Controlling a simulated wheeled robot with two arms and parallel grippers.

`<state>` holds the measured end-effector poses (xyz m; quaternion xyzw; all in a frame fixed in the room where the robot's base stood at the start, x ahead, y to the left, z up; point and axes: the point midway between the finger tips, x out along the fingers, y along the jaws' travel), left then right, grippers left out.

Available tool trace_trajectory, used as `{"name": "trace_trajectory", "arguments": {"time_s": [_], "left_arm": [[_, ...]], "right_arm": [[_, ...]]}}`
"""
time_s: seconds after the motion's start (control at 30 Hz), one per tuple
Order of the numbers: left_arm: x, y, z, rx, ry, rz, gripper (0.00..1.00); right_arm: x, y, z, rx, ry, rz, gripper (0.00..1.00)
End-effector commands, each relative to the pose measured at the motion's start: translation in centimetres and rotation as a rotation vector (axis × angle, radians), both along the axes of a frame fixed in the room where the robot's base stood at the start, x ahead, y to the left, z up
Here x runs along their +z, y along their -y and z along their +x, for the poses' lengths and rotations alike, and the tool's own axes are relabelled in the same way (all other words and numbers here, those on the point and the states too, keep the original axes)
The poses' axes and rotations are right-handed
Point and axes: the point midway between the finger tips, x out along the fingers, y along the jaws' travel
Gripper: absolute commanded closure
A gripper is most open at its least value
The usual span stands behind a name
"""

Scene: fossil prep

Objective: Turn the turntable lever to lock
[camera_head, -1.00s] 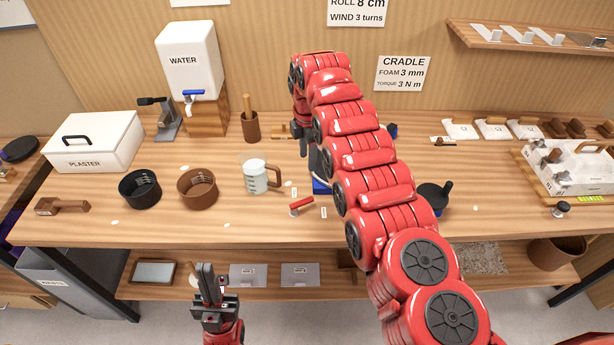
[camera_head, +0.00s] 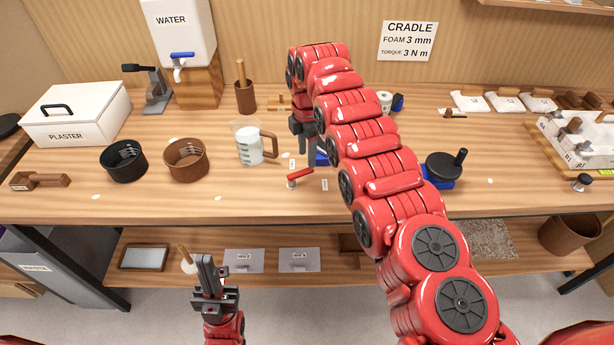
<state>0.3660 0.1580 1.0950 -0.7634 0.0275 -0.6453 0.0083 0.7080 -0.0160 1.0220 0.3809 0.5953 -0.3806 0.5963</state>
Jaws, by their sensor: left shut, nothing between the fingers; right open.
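The red lever (camera_head: 301,177) stands on the table near its front edge, its handle pointing right and slightly away from me. Small white labels lie beside it, one behind (camera_head: 291,163) and one to its right (camera_head: 325,184); their text is too small to read. My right gripper (camera_head: 309,153) points down just behind the lever, open and apart from it in the picture. My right arm hides most of a blue item (camera_head: 321,158) there. My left gripper (camera_head: 208,272) is shut and empty, in front of the table and low in the view.
A measuring jug (camera_head: 250,150) stands left of the lever, with brown (camera_head: 186,160) and black (camera_head: 124,161) pots further left. A black pan-like item (camera_head: 444,166) is right of my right arm. The table front (camera_head: 250,207) around the lever is fairly clear.

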Motion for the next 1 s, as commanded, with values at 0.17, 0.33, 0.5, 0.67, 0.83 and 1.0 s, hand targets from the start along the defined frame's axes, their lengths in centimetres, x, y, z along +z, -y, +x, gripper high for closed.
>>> {"name": "trace_trajectory", "arguments": {"time_s": [0.17, 0.33, 0.5, 0.67, 0.83, 1.0], "left_arm": [[1.2, 0.0, 0.0, 0.0, 0.003, 0.0, 1.0], [1.3, 0.0, 0.0, 0.0, 0.003, 0.0, 1.0], [1.2, 0.0, 0.0, 0.0, 0.002, 0.0, 1.0], [1.2, 0.0, 0.0, 0.0, 0.002, 0.0, 1.0], [1.2, 0.0, 0.0, 0.0, 0.002, 0.0, 1.0], [1.2, 0.0, 0.0, 0.0, 0.003, 0.0, 1.0]], "right_arm": [[-3.4, -0.1, -0.2, 0.001, -0.006, 0.001, 0.47], [-4.7, 0.0, 0.0, -0.001, 0.0, 0.0, 0.47], [-4.8, 0.0, 0.1, -0.001, 0.001, 0.0, 0.47], [-4.8, 0.0, 0.1, -0.001, 0.001, 0.0, 0.66], [-4.8, 0.0, 0.0, -0.001, 0.001, 0.0, 0.96], [-4.8, 0.0, 0.0, -0.001, 0.0, 0.0, 1.0]]}}
